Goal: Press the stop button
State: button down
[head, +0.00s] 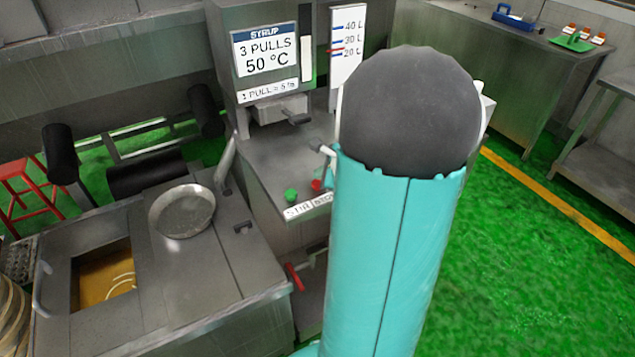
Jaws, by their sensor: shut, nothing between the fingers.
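The red button (316,184), the stop button by its place, sits on the front ledge of the syrup machine (275,150), just left of my arm. A green button (291,194) is to its left. A white label strip (300,211) runs below them; its left word looks like STIR and the right word is partly covered. My teal arm with its dark round joint fills the middle and hides what lies behind it. A small teal and grey part shows at the arm's left edge, just above the red button. I cannot make out my gripper's fingers.
A steel vat with an open hatch (104,277) and a round metal pan (182,211) stands at the lower left. A red-handled valve (294,278) is below the ledge. A red stool (25,190) is far left. Green floor (540,240) is clear at right.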

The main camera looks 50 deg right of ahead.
jog(key=shift+f, duration=1)
dwell(0.9)
jog(key=shift+r, duration=1)
jog(key=shift+r, duration=0.1)
jog(key=shift+r, duration=2.45)
